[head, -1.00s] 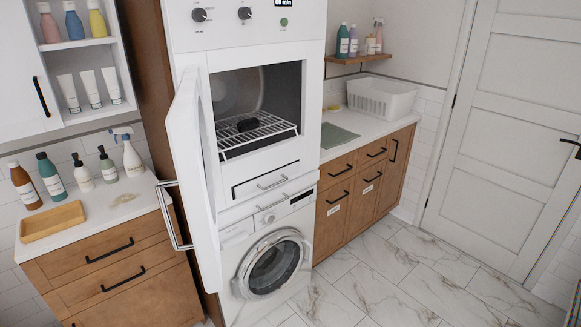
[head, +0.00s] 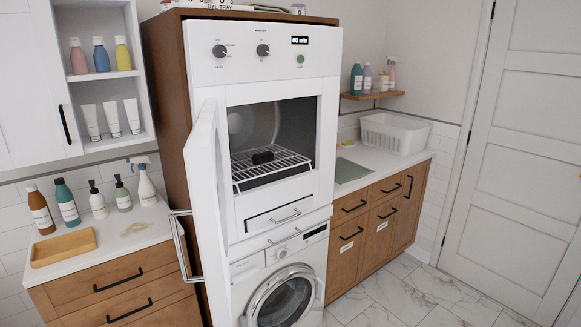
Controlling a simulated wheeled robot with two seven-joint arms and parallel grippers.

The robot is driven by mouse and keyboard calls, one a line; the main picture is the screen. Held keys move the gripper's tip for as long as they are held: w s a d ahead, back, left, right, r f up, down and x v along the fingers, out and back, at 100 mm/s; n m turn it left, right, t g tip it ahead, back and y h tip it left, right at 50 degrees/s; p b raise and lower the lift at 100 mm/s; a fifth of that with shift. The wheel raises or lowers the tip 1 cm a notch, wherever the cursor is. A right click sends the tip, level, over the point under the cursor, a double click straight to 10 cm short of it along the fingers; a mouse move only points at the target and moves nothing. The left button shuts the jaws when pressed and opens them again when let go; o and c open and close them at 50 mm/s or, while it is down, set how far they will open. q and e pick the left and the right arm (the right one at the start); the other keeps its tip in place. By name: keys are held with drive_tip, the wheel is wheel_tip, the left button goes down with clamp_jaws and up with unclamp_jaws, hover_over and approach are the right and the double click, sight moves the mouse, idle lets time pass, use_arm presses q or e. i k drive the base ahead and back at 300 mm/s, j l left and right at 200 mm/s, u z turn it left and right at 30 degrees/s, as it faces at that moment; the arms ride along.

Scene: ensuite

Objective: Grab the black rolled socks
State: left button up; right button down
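The black rolled socks (head: 263,157) lie on a white wire rack (head: 284,167) inside the upper machine (head: 224,75) in the middle of the head view. The machine's white door (head: 208,200) stands open, swung out to the left. The socks are small and dark at this distance. Neither of my grippers shows in the view.
A washing machine (head: 284,297) sits below. On the left is a counter (head: 138,240) with several bottles and a wooden tray (head: 64,248). A closed white door (head: 525,160) is at far right. The visible marble floor (head: 375,300) is clear.

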sight(265, 157)
drive_tip(key=i+j, duration=0.1)
drive_tip(key=j, duration=0.3)
drive_tip(key=i+j+z, duration=0.1)
drive_tip(key=j, duration=0.25)
drive_tip(key=i+j, duration=0.15)
drive_tip(key=j, duration=0.25)
drive_tip(key=i+j, duration=0.1)
drive_tip(key=j, duration=0.3)
drive_tip(key=i+l, duration=0.2)
drive_tip(key=i+l+z, duration=0.05)
drive_tip(key=i, duration=0.05)
